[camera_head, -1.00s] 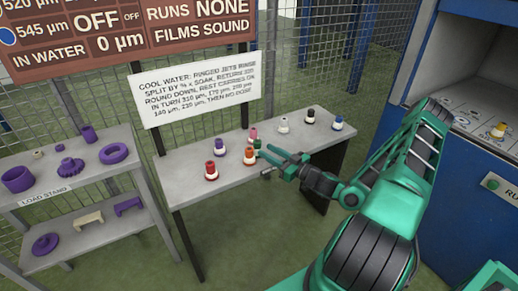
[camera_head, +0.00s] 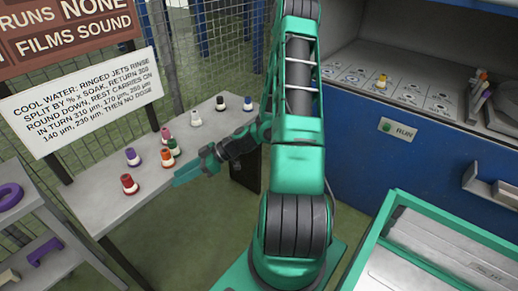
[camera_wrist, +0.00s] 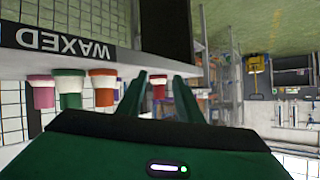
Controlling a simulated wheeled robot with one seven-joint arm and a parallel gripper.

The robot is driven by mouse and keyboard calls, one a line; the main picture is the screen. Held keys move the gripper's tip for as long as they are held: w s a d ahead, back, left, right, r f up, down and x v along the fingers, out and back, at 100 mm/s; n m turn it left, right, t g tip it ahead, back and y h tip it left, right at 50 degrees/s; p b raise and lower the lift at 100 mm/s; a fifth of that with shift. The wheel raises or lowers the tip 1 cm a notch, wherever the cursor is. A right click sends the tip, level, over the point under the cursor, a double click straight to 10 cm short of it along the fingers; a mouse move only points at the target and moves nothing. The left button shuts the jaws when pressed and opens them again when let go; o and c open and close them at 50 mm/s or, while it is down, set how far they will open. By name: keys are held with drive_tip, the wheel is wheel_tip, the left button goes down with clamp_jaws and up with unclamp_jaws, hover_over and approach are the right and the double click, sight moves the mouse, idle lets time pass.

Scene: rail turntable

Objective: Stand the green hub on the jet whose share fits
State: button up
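The green hub (camera_head: 173,147) stands on the grey table (camera_head: 95,205), close behind an orange-red hub (camera_head: 167,159) and near a pink one (camera_head: 166,135). It also shows in the upside-down wrist view (camera_wrist: 70,88), between those two. My gripper (camera_head: 177,180) is beyond the table's front edge, apart from the green hub. In the wrist view its two fingers (camera_wrist: 162,90) are apart and empty, with a red hub farther off between them. The jets appear as marked round spots on the blue machine's grey deck (camera_head: 400,85); a yellow hub (camera_head: 382,81) stands on one. Their labels are too small to read.
Red (camera_head: 129,184), purple (camera_head: 133,157), white (camera_head: 196,118), black (camera_head: 220,103) and blue (camera_head: 247,104) hubs also stand on the table. A white rule sign (camera_head: 80,105) stands behind it. The machine front has a RUN button (camera_head: 386,127). A green-rimmed tray (camera_head: 365,235) is at lower right.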

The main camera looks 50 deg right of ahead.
drive_tip(key=s+d+r+m+g+h, duration=0.2)
drive_tip(key=s+r+m+h, duration=0.1)
drive_tip(key=s+r, duration=0.4)
drive_tip(key=s+d+r+m+g+h, duration=0.3)
drive_tip(key=s+r+m, duration=0.3)
drive_tip(key=s, duration=0.5)
drive_tip(key=s+d+r+m+g+h, duration=0.2)
drive_tip(key=s+r+m, duration=0.3)
drive_tip(key=s+r, duration=0.3)
drive_tip(key=shift+s+d+r+g+h, duration=0.2)
drive_tip(key=shift+s+d+g+h, duration=0.1)
drive_tip(key=shift+s+d+h, duration=0.55)
drive_tip(key=shift+o, duration=0.3)
drive_tip(key=shift+s+a+r+m, duration=0.1)
drive_tip(key=shift+m, duration=0.3)
drive_tip(key=shift+c, duration=0.5)
